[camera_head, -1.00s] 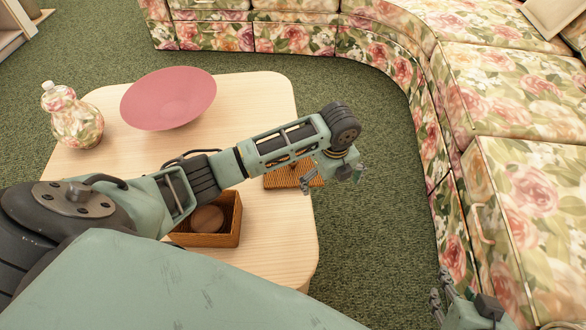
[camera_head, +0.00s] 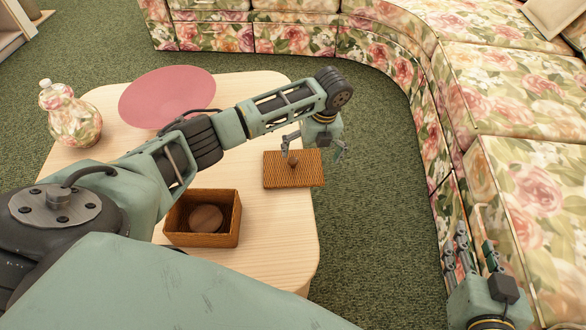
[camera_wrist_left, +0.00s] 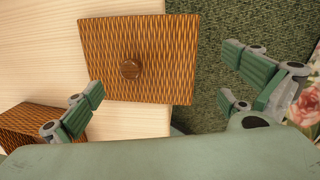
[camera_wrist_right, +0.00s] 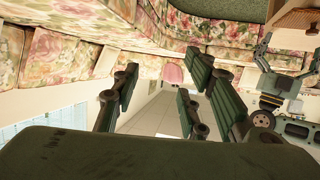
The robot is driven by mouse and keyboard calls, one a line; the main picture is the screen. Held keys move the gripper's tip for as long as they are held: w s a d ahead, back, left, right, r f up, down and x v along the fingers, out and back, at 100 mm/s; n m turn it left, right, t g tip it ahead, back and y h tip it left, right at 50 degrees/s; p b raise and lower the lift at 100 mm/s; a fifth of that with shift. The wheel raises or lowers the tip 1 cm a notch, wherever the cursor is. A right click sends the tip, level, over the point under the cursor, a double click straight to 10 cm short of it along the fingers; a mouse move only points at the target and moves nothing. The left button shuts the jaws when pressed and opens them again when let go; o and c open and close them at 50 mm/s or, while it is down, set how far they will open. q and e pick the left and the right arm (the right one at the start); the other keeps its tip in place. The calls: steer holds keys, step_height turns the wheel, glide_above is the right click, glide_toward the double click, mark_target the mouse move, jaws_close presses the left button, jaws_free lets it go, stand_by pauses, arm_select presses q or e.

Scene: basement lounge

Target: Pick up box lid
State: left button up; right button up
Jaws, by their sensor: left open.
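The box lid (camera_head: 275,176) is a brown wicker rectangle with a round wooden knob, lying at the right edge of the light wood table. It fills the upper middle of the left wrist view (camera_wrist_left: 160,80), its knob near its centre. My left gripper (camera_head: 314,154) is open and empty above the lid, its fingers spread at either side of the knob in the left wrist view. The open wicker box (camera_head: 224,241) stands on the table left of and nearer than the lid, with a round brown object (camera_head: 206,218) inside. My right gripper (camera_head: 474,251) is open and empty beside the sofa.
A floral sofa (camera_head: 520,190) curves along the back and right. Green carpet (camera_head: 375,230) lies clear between table and sofa.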

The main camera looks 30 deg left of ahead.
mark_target(305, 164)
arm_select(q)
steer(key=f+b, duration=0.1)
steer(key=f, duration=0.3)
steer(key=shift+a+b, duration=0.35)
steer(key=shift+a, duration=0.05)
steer(key=shift+f, duration=0.1)
arm_select(e)
step_height(305, 164, up, 10)
steer(key=w+a+t+y, duration=0.1)
steer(key=w+a+t, duration=0.1)
steer(key=t, duration=0.3)
steer(key=shift+f+y, duration=0.15)
steer(key=shift+y, duration=0.25)
arm_select(q)
steer(key=shift+c, duration=0.3)
steer(key=c, duration=1.3)
